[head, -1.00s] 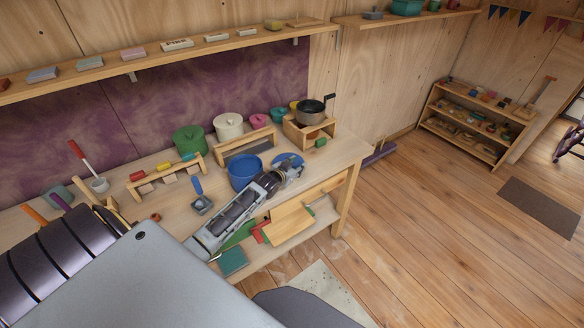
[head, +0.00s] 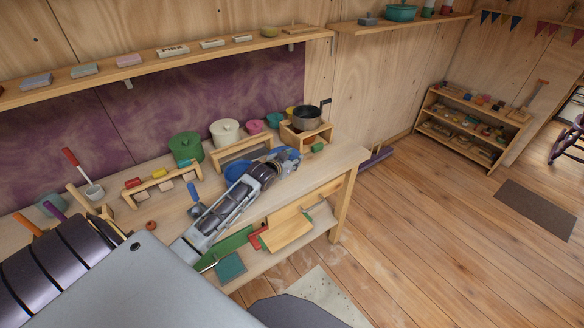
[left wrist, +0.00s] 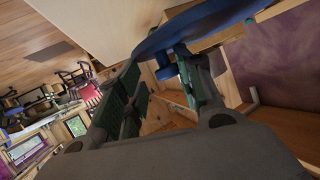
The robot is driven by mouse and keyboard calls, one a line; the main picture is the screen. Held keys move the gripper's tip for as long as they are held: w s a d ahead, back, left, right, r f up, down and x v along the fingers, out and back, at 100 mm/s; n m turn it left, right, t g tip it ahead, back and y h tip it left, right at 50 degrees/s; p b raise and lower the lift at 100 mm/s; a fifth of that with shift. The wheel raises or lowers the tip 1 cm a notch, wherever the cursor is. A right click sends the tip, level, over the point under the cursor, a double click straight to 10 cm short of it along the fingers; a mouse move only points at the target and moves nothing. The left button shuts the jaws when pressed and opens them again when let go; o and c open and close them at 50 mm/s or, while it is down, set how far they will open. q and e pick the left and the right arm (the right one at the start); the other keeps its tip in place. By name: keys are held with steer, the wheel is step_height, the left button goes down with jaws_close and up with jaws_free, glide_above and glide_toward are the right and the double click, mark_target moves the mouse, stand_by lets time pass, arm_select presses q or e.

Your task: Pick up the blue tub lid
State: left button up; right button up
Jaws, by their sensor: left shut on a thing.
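The blue tub lid (head: 292,154) is held by my left gripper (head: 281,161) over the right part of the workbench, partly hidden by the gripper. In the left wrist view the lid (left wrist: 200,24) is a blue disc at the top, with its small blue knob (left wrist: 167,71) between the two fingers of the gripper (left wrist: 163,75). It seems to be a little above the bench top. The blue tub (head: 236,170) stands just left of the gripper, partly covered by my arm. My right gripper is not in view.
A wooden stand with a dark pot (head: 307,117) is close behind the lid. White (head: 225,133), green (head: 185,147) and pink (head: 254,126) lidded tubs stand along the back. A wooden rack (head: 243,152) is behind the blue tub. The bench's right end (head: 345,160) is clear.

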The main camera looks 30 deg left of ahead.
arm_select(q)
steer(key=shift+r, duration=1.4)
steer(key=shift+r, duration=0.1)
